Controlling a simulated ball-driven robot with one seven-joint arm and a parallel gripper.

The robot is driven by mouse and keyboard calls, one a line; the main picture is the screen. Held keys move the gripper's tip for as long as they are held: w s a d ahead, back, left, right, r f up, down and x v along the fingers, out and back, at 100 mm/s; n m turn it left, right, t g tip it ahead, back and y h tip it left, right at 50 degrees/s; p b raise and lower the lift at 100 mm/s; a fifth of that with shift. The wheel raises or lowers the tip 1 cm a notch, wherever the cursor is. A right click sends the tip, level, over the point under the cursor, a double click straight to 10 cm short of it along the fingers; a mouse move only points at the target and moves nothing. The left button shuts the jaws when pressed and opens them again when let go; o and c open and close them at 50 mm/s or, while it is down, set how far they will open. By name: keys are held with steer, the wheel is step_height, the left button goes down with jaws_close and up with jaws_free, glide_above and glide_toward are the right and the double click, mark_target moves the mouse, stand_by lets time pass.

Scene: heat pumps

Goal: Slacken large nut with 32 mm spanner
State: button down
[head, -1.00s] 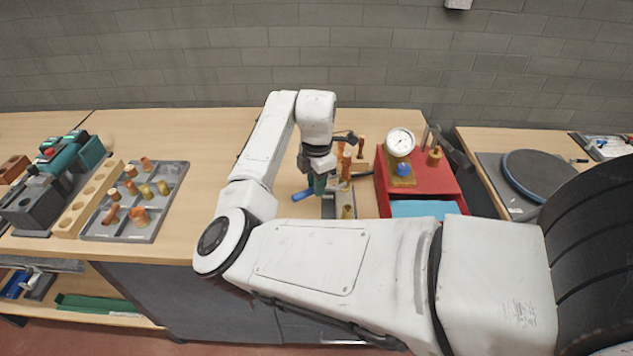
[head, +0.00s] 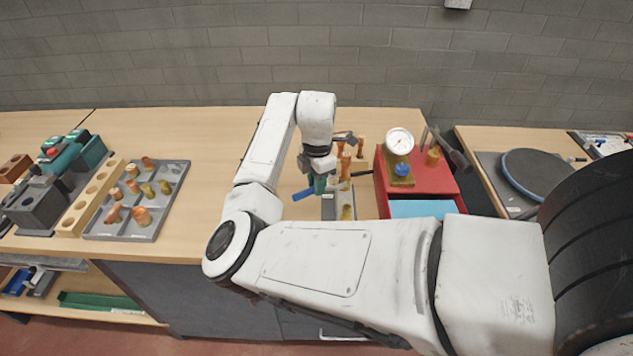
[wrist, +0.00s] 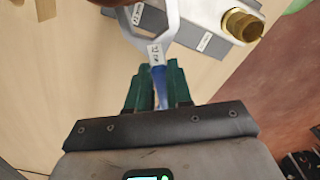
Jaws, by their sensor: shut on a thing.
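My gripper (wrist: 158,88) has green fingers shut on the blue handle of a spanner (wrist: 158,52) with a pale metal head and a small white label. Its head reaches to the top edge of the wrist view, beside or around a brown round part (wrist: 108,2); the cut-off view does not show whether it sits on a nut. In the head view my gripper (head: 319,186) is low over the bench, with the blue handle end (head: 303,194) sticking out to the left.
A red box (head: 440,180) with a gauge (head: 399,141) stands close to the right of my gripper. A grey tray (head: 170,205) of copper and brass fittings lies to the left. The bench between tray and my arm is clear.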

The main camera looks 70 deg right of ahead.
steer(key=shift+s+d+p, duration=0.6)
steer(key=shift+d+p, duration=0.25)
steer(key=shift+p, duration=0.05)
steer(key=shift+s+d, duration=0.2)
steer(key=shift+d, duration=0.05)
stand_by(0.3)
steer(key=shift+s+p, duration=0.1)
steer(key=shift+p, duration=0.3)
